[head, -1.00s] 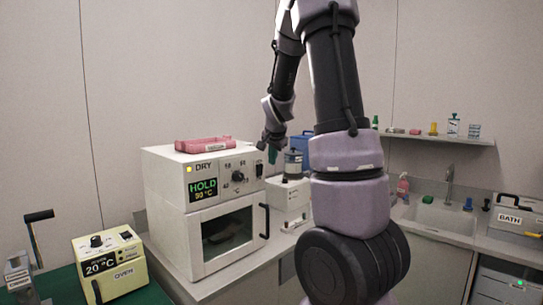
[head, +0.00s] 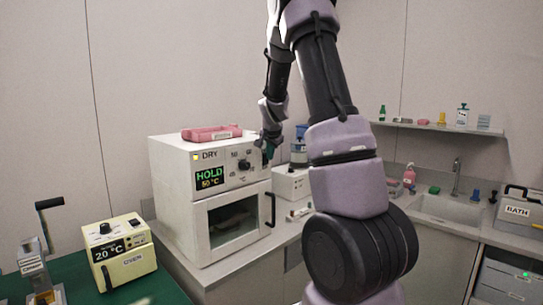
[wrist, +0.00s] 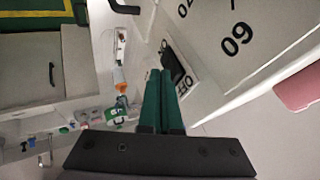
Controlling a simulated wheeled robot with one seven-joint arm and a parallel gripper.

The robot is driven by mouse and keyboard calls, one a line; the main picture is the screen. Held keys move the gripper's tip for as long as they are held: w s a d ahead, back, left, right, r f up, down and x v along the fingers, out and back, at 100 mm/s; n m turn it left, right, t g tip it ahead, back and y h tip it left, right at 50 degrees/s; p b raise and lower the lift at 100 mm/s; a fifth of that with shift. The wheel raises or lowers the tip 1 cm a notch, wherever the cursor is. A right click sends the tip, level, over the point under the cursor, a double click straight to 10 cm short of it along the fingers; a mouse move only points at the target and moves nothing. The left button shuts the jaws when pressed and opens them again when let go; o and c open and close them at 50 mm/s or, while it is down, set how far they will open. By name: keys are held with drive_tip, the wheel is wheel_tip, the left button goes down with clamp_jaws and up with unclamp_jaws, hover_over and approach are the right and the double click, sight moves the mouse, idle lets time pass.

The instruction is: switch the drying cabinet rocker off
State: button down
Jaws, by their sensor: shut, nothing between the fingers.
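The drying cabinet (head: 170,195) is a white box marked DRY on the counter. Its front panel has a green HOLD display (head: 209,177), a small yellowish lamp (head: 195,157) and a black dial (head: 244,164). My gripper (head: 267,152) is at the panel's right end, right of the dial, and covers the rocker in the head view. In the wrist view, the black rocker (wrist: 172,62) sits on a white plate, partly readable as OFF. My gripper's green fingers (wrist: 160,72) are together and empty, tips beside the rocker. I cannot tell whether they touch it.
A pink tray (head: 211,133) lies on top of the cabinet. The cabinet's black door handle (head: 270,209) sticks out below the panel. A yellow oven box (head: 125,265) stands at front left on a green surface. A white device (head: 291,184) stands right of the cabinet.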

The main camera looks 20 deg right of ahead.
drive_tip(key=shift+w+a+r, duration=0.1)
drive_tip(key=shift+w+a, duration=0.05)
drive_tip(key=shift+w, duration=0.15)
drive_tip(key=shift+r, duration=0.15)
drive_tip(key=shift+r, duration=0.65)
